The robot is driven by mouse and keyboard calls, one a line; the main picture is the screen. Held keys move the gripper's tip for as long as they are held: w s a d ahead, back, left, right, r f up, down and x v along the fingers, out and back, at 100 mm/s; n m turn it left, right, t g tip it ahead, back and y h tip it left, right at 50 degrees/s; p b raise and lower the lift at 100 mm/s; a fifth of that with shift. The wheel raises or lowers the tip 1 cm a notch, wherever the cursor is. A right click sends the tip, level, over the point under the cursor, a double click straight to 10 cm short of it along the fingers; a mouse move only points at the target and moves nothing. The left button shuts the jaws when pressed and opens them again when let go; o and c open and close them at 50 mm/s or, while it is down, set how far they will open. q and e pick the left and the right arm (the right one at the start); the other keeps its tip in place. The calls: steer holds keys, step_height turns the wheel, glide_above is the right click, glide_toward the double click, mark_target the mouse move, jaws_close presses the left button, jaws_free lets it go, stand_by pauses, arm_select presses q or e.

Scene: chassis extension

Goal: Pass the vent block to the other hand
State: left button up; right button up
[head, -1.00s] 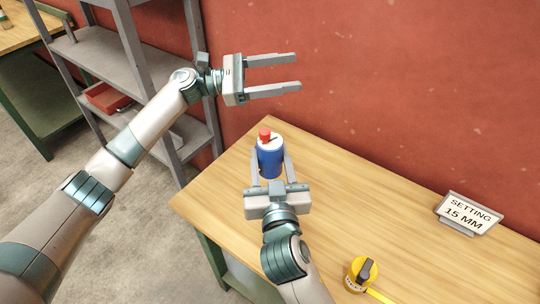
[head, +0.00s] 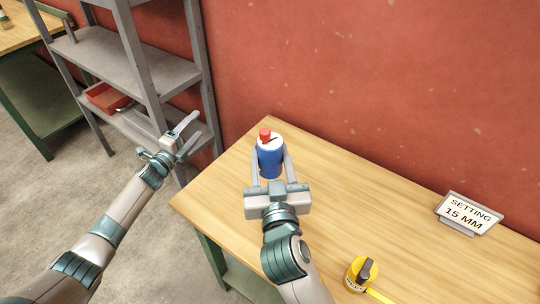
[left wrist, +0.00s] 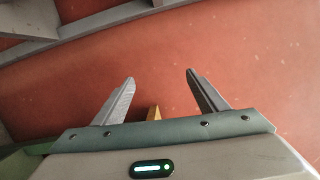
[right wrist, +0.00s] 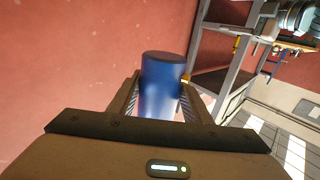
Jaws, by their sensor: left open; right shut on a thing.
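The vent block (head: 270,160) appears to be the blue cylinder with a white top and a red knob. My right gripper (head: 271,168) is shut on it, one finger on each side, over the far left part of the table; I cannot tell whether it touches the wood. In the right wrist view, its plain blue side and end (right wrist: 161,90) show between the fingers. My left gripper (head: 194,132) is open and empty, left of the table in front of the shelf and apart from the block. Its spread fingers also show in the left wrist view (left wrist: 160,80).
The wooden table (head: 340,205) is mostly clear. A yellow round device (head: 359,274) with a dark top stands near its front edge, and a "SETTING 15 MM" sign (head: 468,213) at the right. A grey shelf (head: 140,60) with a red tray (head: 107,97) stands left, close to my left gripper.

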arm_select(q)
steer(key=s+a+f+n+g+y, duration=0.2)
steer(key=s+f+n, duration=0.3)
steer(key=s+f, duration=0.65)
steer(key=s+a+f+n+g+y, duration=0.25)
steer(key=s+f+n, duration=0.4)
steer(key=f, duration=0.85)
steer(key=s+a+f+n+g+y, duration=0.1)
steer(key=s+f+n+g+y, duration=0.15)
steer(key=s+f, duration=0.95)
steer(key=s+d+f+n+g, duration=0.1)
steer(key=s+f+n+g, duration=0.1)
steer(key=s+f, duration=0.35)
steer(key=s+f+n+g, duration=0.1)
steer(key=s+f+n, duration=0.15)
steer(key=s, duration=0.65)
steer(key=s+d+f+n+g, duration=0.1)
steer(key=s+f+g, duration=0.1)
steer(key=s+f, duration=0.4)
steer(key=s+d+f, duration=0.1)
steer(key=s+d, duration=0.4)
steer(key=s, duration=0.3)
steer(key=s+d+f+n+g+h, duration=0.1)
steer(key=s+d, duration=0.4)
steer(key=s, duration=0.3)
steer(key=shift+s+d+f+g, duration=0.2)
steer(key=shift+s+f+g, duration=0.1)
steer(key=shift+s, duration=0.05)
